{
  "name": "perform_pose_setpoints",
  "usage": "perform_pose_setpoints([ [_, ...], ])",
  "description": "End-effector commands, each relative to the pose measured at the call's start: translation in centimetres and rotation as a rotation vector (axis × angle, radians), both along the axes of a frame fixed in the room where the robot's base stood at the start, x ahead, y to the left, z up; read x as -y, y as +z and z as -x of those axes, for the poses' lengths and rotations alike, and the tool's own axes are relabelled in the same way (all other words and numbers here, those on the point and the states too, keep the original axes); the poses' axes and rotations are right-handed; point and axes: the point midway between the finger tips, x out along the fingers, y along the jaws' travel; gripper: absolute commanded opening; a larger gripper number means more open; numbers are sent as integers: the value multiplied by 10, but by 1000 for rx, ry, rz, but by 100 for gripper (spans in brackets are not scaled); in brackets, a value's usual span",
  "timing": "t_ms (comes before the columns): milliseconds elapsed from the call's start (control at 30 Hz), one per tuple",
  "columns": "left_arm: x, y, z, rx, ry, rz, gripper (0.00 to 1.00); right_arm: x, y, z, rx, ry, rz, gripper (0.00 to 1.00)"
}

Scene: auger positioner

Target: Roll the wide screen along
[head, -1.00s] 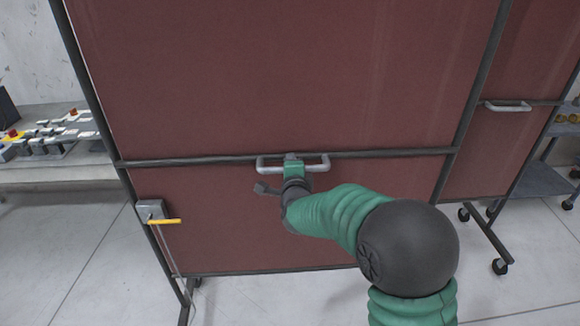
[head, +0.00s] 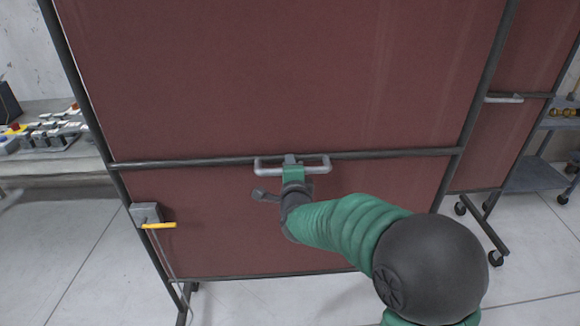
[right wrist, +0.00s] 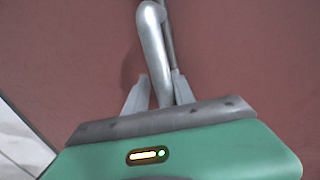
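The wide screen (head: 270,80) is a dark red panel in a dark metal frame and fills the middle of the head view. A grey bar handle (head: 320,164) is fixed at its crossbar. My right gripper (head: 292,163) is at the middle of this handle. In the right wrist view, its two fingers (right wrist: 160,88) lie on either side of the handle bar (right wrist: 153,45) and appear shut on it. The palm hides part of the bar. My left gripper cannot be made out.
A grey box with a yellow lever (head: 158,225) sits on the screen's left post. A second red screen (head: 490,150) on castors stands to the right, before a shelf (head: 535,176). A workbench (head: 50,167) stands left. Pale floor (head: 60,250) is open at lower left.

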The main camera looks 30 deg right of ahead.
Motion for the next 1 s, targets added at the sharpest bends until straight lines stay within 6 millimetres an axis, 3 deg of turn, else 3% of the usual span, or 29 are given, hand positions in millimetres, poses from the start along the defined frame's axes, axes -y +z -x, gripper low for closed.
perform_pose_setpoints([
  [367, 0, 0, 0, 0, 0, 0, 34, 1, 2, -1, 5, -2, 3, 27],
  [533, 0, 2, 0, 0, 0, 0, 34, -5, 7, 12, 7, 0, 3, 27],
  [1000, 0, 20, 0, 0, 0, 0, 34, -58, 35, 127, 7, 1, 4, 27],
])
